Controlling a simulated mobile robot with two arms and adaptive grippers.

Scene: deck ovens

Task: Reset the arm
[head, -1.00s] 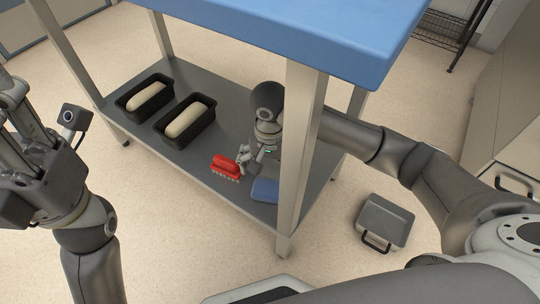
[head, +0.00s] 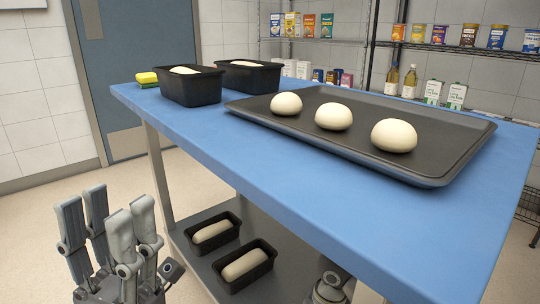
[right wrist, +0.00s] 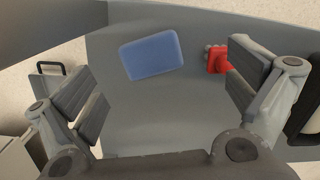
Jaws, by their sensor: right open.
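My left gripper (head: 107,220) is open and empty, fingers up, left of the blue-topped table in the head view. My right arm shows only in part at the bottom of the head view, over the lower shelf; the tabletop hides the rest. In the right wrist view my right gripper (right wrist: 166,95) is open with nothing between its fingers. Beyond it, a blue rectangular pad (right wrist: 151,55) lies on the grey lower shelf (right wrist: 185,115). A red brush (right wrist: 217,59) lies by the right finger, partly hidden by it.
The blue tabletop (head: 270,180) holds a dark tray (head: 330,148) with three dough balls, two black loaf pans (head: 190,90) and a yellow sponge (head: 147,78). Two more pans (head: 243,266) sit on the lower shelf. The table leg (head: 157,165) stands right of my left gripper.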

